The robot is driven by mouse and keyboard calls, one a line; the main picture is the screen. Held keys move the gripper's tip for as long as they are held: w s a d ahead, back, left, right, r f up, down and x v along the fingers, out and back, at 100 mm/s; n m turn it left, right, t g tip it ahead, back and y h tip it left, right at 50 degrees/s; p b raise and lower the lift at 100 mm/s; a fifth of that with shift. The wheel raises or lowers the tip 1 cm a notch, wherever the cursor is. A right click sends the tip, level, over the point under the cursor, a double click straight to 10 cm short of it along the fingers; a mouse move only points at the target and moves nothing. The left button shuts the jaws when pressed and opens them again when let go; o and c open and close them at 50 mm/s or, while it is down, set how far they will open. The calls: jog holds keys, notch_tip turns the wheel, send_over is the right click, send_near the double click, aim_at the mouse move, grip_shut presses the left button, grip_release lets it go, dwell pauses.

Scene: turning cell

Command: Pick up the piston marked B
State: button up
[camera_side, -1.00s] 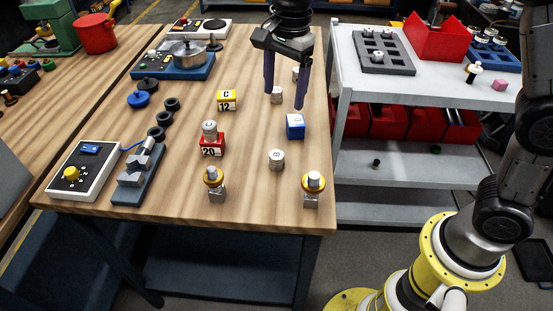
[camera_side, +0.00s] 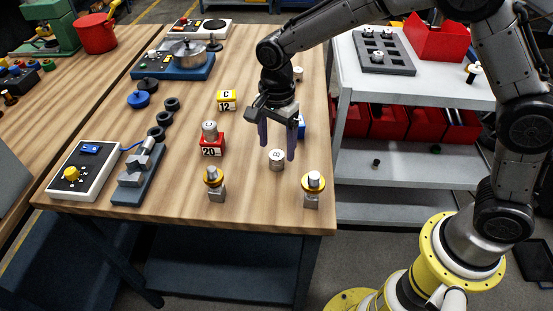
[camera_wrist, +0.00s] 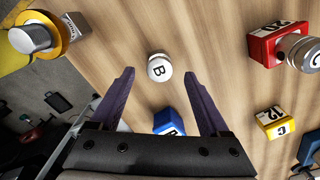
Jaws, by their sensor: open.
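The piston marked B (camera_wrist: 159,68) is a short silver-white cylinder standing upright on the wooden table. In the side view the piston (camera_side: 276,160) is near the table's front right, and its letter is hard to read there. My gripper (camera_side: 278,156) is open, pointing down just above and behind the piston. In the wrist view my gripper's purple fingers (camera_wrist: 158,80) are spread wide, with the piston between and slightly beyond the tips. Nothing is held.
A blue block (camera_wrist: 169,121) lies close behind the piston, partly hidden by my gripper in the side view. A red block marked 20 (camera_side: 212,147) carries another piston.

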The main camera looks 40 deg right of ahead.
aim_at(276, 154)
jog(key=shift+f, duration=1.75)
grip_shut()
